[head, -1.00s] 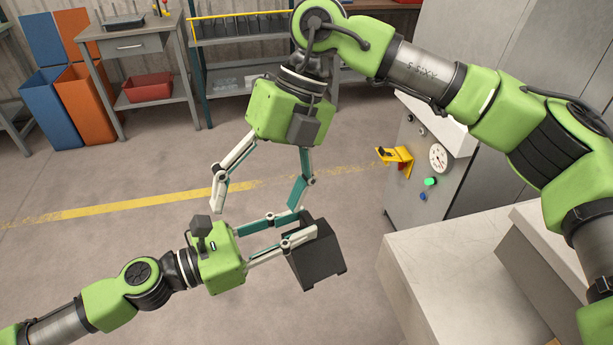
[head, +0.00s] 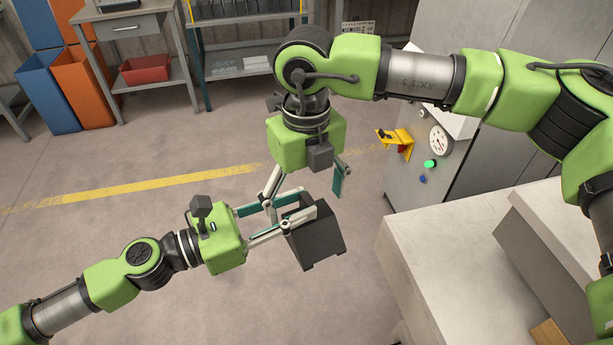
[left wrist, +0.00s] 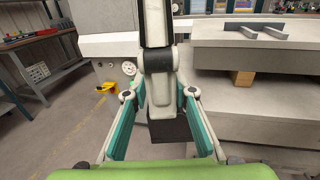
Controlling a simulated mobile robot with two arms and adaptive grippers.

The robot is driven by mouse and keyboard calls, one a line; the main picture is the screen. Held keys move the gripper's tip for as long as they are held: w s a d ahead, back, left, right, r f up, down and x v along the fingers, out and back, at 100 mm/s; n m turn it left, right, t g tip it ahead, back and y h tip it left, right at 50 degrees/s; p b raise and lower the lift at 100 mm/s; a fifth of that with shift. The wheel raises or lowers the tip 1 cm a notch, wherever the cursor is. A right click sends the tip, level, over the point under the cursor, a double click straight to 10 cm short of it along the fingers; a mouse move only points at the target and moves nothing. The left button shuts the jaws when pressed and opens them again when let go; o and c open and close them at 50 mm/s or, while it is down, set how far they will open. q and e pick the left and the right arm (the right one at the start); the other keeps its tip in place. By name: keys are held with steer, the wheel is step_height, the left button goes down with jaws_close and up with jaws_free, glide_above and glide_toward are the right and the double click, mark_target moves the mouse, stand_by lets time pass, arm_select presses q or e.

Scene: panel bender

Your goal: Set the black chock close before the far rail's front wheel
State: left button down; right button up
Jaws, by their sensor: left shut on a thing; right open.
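The black chock (head: 318,240) is held up in the air by my left gripper (head: 300,215), which is shut on it; the floor shows below. No far rail or front wheel can be made out in these views.
A pale machine block (head: 450,250) stands at the right, with a grey cabinet (head: 455,160) bearing a gauge and a yellow bracket (head: 395,140) behind it. Bins (head: 50,100) and a workbench (head: 130,30) are at the back left. The floor on the left is clear.

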steer(key=shift+f, duration=1.35)
arm_select(q)
steer(key=shift+r, duration=0.1)
arm_select(e)
steer(key=c, duration=1.4)
arm_select(q)
steer(key=c, duration=1.6)
jaws_free()
arm_select(e)
steer(key=shift+o, duration=0.2)
arm_select(q)
steer(key=shift+s+a, duration=0.1)
steer(key=shift+a, duration=0.05)
